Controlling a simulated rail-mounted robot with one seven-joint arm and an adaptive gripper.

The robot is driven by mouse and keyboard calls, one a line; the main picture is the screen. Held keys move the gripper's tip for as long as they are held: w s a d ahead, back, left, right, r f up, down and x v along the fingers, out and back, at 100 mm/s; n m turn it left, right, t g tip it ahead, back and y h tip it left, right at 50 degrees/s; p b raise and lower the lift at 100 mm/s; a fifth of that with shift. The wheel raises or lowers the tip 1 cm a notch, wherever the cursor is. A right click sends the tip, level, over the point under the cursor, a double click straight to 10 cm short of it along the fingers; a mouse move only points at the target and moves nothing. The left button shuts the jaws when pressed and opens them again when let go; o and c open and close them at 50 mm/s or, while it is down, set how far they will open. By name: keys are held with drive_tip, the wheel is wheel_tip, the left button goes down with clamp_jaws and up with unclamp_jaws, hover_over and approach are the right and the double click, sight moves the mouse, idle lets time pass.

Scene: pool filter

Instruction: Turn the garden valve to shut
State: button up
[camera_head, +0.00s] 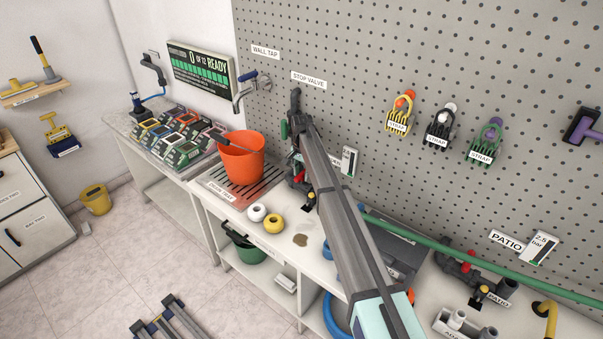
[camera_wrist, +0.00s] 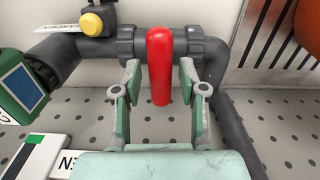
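The garden valve's red handle (camera_wrist: 160,70) stands across its dark grey pipe (camera_wrist: 88,50) in the wrist view. A partly cut-off "GARDEN" tag (camera_wrist: 58,10) hangs beside a yellow knob (camera_wrist: 97,22) on this pipe. My gripper (camera_wrist: 160,78) is open, with one pale green finger on each side of the handle. Small gaps show between the fingers and the handle. In the head view my arm hides most of the valve and gripper; a bit of red (camera_head: 299,177) shows beside the arm.
An orange bucket (camera_head: 243,160) stands left of the valve on a drain grate. A pipe bend (camera_wrist: 222,85) runs close right of my fingers. A green-framed device with a blue screen (camera_wrist: 22,84) is at the left. Pegboard is behind.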

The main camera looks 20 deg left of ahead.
sight(302, 173)
drive_tip(key=shift+r, duration=0.1)
drive_tip(key=shift+r+p, duration=1.05)
drive_tip(key=shift+r, duration=1.9)
